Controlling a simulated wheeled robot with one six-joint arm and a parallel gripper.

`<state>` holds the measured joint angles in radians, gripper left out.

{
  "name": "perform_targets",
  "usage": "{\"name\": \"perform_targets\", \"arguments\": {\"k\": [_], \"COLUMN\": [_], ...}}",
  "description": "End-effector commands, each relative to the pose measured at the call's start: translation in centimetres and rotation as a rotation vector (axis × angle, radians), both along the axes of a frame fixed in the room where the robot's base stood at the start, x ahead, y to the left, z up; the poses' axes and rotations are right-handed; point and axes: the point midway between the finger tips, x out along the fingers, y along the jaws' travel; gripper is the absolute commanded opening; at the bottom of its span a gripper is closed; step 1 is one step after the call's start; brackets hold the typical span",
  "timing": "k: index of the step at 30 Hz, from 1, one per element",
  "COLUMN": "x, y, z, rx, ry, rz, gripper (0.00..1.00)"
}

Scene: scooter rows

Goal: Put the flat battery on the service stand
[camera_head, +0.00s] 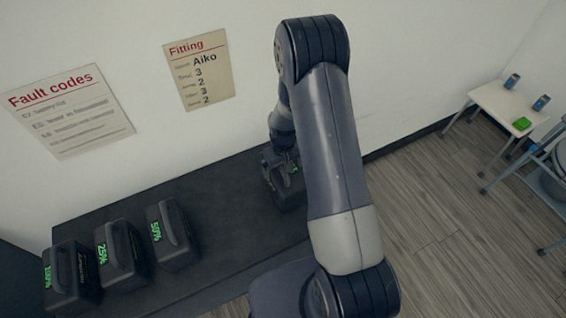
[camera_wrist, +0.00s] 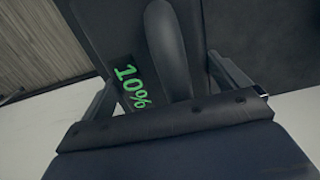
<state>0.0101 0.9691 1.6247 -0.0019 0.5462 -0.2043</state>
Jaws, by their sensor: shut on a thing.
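A dark battery (camera_wrist: 168,45) with a raised handle and a green "10%" readout fills the middle of the wrist view. My gripper (camera_wrist: 168,90) has a finger on either side of its handle and is shut on it. In the head view the held battery (camera_head: 290,197) is at the right end of a long dark bench (camera_head: 235,190), partly hidden by my arm. I cannot tell whether it touches the bench top. My gripper (camera_head: 281,165) is above it, mostly covered by the arm. No stand is clearly marked as the service stand.
Three dark batteries stand at the bench's left: "100%" (camera_head: 72,275), "25%" (camera_head: 122,255) and "50%" (camera_head: 174,235). A small white table (camera_head: 500,103) with two blue devices and a green item stands far right, near a chair. Two notices hang on the wall. Wooden floor between is clear.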

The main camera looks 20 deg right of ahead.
Motion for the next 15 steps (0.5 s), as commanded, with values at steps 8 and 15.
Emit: {"name": "perform_targets", "arguments": {"k": [8, 15], "x": [0.1, 0.1], "y": [0.0, 0.0], "z": [-2.5, -2.9], "rx": [0.0, 0.0], "ry": [-0.002, -0.003], "rz": [0.0, 0.0], "gripper": [0.24, 0.24]}}
